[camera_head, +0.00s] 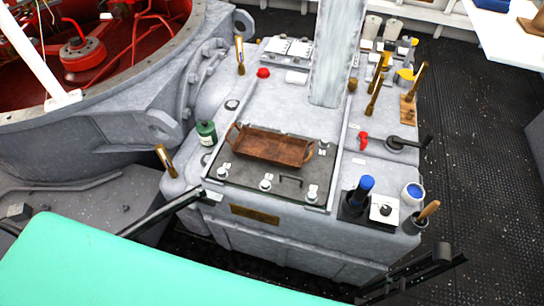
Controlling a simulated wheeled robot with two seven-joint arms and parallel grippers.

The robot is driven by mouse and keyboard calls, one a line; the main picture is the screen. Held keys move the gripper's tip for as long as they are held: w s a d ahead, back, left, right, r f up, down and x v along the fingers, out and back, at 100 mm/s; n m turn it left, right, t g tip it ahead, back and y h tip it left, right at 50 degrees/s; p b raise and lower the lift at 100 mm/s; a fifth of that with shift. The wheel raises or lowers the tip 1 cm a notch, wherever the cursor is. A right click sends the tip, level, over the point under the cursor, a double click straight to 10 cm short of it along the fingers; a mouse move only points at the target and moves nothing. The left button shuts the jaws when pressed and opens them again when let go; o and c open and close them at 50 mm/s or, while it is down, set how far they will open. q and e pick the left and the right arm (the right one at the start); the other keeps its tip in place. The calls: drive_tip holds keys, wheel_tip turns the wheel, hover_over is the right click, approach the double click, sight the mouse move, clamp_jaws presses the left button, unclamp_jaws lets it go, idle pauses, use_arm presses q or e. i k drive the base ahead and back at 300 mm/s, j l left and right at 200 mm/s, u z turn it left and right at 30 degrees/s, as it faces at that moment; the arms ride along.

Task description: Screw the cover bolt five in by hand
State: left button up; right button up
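The dark rectangular cover (240,179) lies on top of the grey machine block. Several bolts sit along its edges beside small white labels, including one at the front left (222,172), one at the front middle (265,184) and one at the front right (312,195). The label numbers are too small to read, so I cannot tell which is bolt five. My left gripper (199,195) is at the cover's front left corner; its fingers are too small to read. My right gripper (440,258) is low at the right, away from the cover, its opening unclear.
A rusty brown tray (270,147) with handles covers the middle of the cover. A green bottle (206,133) stands left of it. Blue-topped containers (412,193), a red item (363,140) and a black crank handle (404,144) are at the right. A grey column (338,50) rises behind.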

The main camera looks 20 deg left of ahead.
sight(221, 172)
drive_tip(key=u, duration=1)
drive_tip(key=z, duration=0.4)
